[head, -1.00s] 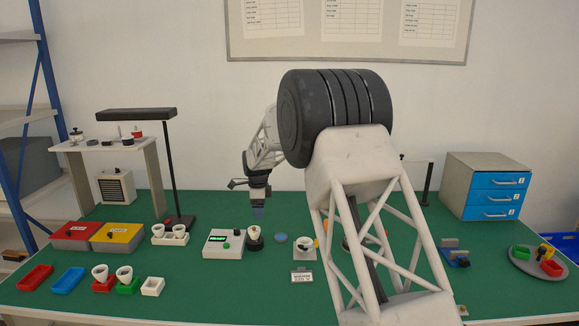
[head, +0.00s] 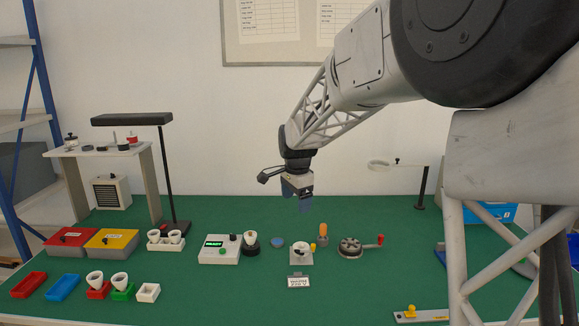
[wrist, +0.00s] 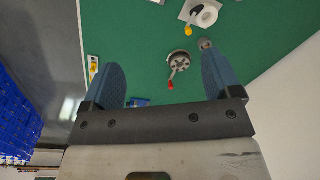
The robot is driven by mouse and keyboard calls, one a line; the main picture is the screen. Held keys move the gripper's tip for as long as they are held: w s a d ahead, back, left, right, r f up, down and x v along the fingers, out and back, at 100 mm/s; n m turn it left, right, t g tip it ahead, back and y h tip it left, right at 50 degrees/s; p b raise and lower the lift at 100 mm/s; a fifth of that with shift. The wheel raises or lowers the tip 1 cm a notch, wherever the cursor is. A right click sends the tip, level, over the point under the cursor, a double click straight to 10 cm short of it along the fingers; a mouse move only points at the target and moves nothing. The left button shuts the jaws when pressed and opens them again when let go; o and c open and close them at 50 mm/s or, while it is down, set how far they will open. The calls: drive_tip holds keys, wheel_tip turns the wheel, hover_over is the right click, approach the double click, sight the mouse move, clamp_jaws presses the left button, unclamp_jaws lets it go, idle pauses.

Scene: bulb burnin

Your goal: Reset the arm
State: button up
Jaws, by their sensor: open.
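My gripper (head: 304,196) hangs from the arm above the back middle of the green table, pointing down. In the wrist view my gripper (wrist: 165,85) shows its two blue fingers wide apart with nothing between them. Below and beyond the fingers, a round metal device with a red-knobbed crank (wrist: 179,62) stands on the table. The same crank device (head: 351,247) is right of the middle in the head view. The gripper is clear of all objects.
A white tester with a green display (head: 219,249) stands mid-table, with a bulb in a black socket (head: 250,243) beside it. Red (head: 69,241) and yellow (head: 111,241) boxes are at left. Small trays (head: 63,287) line the front left. A black lamp (head: 168,180) rises behind.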

drive_tip(key=s+d+r+n, duration=0.35)
drive_tip(key=s+d, duration=0.25)
drive_tip(key=s, duration=0.6)
drive_tip(key=s+d+f+n, duration=0.1)
drive_tip(key=s+d+n, duration=0.1)
drive_tip(key=s, duration=0.9)
drive_tip(key=s+d+f+n+t, duration=0.1)
drive_tip(key=s+d, duration=0.4)
drive_tip(key=s, duration=0.7)
drive_tip(key=s+d+f+n, duration=0.2)
drive_tip(key=s+n, duration=0.3)
drive_tip(key=s, duration=0.6)
drive_tip(key=shift+s+d+f+t, duration=0.15)
drive_tip(key=shift+s+d+t, duration=0.2)
drive_tip(key=shift+d, duration=0.45)
